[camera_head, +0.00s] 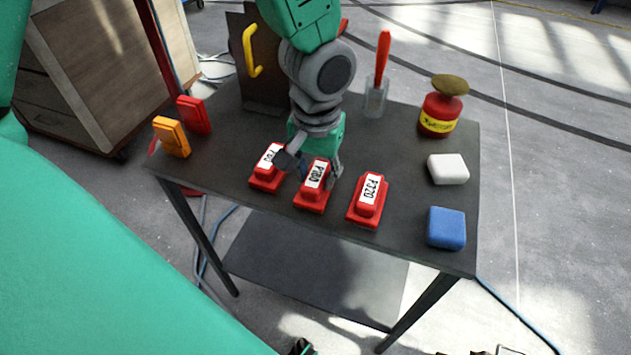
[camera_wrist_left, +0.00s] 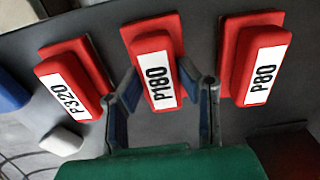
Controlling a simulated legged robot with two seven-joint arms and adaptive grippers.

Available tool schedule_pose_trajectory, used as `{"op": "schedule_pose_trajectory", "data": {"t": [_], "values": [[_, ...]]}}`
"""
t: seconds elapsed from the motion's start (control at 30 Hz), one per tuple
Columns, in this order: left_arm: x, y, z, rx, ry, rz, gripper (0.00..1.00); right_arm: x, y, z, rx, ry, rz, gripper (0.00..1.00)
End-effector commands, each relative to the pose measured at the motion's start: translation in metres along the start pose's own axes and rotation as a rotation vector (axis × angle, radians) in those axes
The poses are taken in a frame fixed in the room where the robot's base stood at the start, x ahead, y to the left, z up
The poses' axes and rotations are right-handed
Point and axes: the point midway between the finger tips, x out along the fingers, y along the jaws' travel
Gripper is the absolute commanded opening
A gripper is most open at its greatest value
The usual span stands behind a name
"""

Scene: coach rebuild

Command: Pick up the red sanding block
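Three red sanding blocks with white labels lie in a row along the near side of the dark table: P80 (camera_head: 267,168), P180 (camera_head: 313,186) and P320 (camera_head: 368,200). My left gripper (camera_head: 311,169) reaches down from above over the P180 block. In the left wrist view, the gripper (camera_wrist_left: 159,76) is open, with one finger on each side of the P180 block (camera_wrist_left: 157,68). The fingertips are close to its sides; I cannot tell if they touch. P320 (camera_wrist_left: 74,84) and P80 (camera_wrist_left: 256,62) lie outside the fingers. My right gripper is not in view.
The table (camera_head: 400,245) also holds a blue block (camera_head: 446,228), a white block (camera_head: 448,169), a red jar (camera_head: 439,113), a cup with a red-handled tool (camera_head: 376,97), and orange (camera_head: 171,137) and red (camera_head: 194,115) items at left. A board with a yellow handle (camera_head: 251,50) stands behind.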

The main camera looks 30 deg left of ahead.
Motion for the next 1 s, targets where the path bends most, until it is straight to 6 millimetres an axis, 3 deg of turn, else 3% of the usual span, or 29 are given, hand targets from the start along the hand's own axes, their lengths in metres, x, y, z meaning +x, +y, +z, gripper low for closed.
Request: {"op": "schedule_pose_trajectory", "data": {"t": [0.03,0.07,0.43,0.8,1.0], "values": [[0.000,0.000,0.000,0.000,0.000,0.000,0.08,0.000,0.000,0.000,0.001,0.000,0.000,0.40],[0.000,0.000,0.000,0.000,0.000,0.001,0.00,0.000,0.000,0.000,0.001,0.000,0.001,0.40],[-0.004,-0.005,-0.002,0.000,0.000,0.008,0.00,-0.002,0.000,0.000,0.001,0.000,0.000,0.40],[-0.076,-0.001,-0.001,-0.001,0.004,0.003,0.00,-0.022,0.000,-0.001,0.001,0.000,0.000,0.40],[-0.097,-0.003,-0.002,0.001,0.001,0.004,0.00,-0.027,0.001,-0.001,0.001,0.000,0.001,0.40]]}}
